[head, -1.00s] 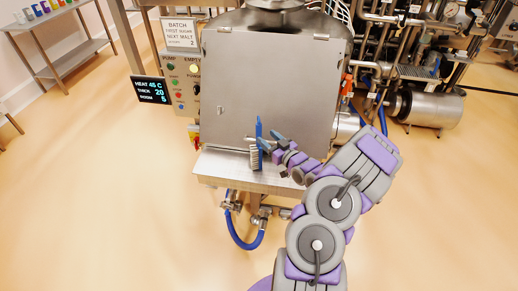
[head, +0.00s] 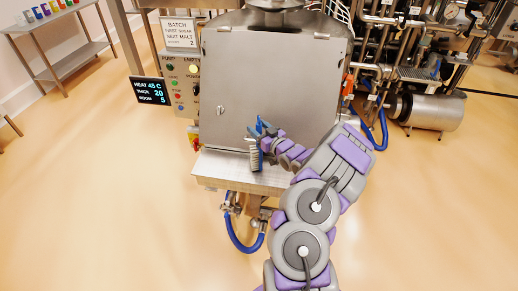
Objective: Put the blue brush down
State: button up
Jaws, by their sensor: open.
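The blue brush (head: 254,156) is at the steel shelf (head: 222,172) below the hopper's front panel. Its pale bristles show at the left of my gripper, and its blue handle rises beside the jaws. It stands roughly upright with a slight tilt; I cannot tell whether it leans on the panel or still touches a finger. My gripper (head: 262,128) is open, with its blue-tipped fingers close to the handle's top. The wrist hides the shelf just right of the brush.
The hopper panel (head: 262,85) stands right behind the brush. A control panel with buttons (head: 181,88) and a dark display (head: 149,91) are on the left. A blue hose (head: 236,236) hangs under the shelf. The left part of the shelf is clear.

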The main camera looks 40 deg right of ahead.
jog(key=shift+c, duration=0.5)
grip_shut()
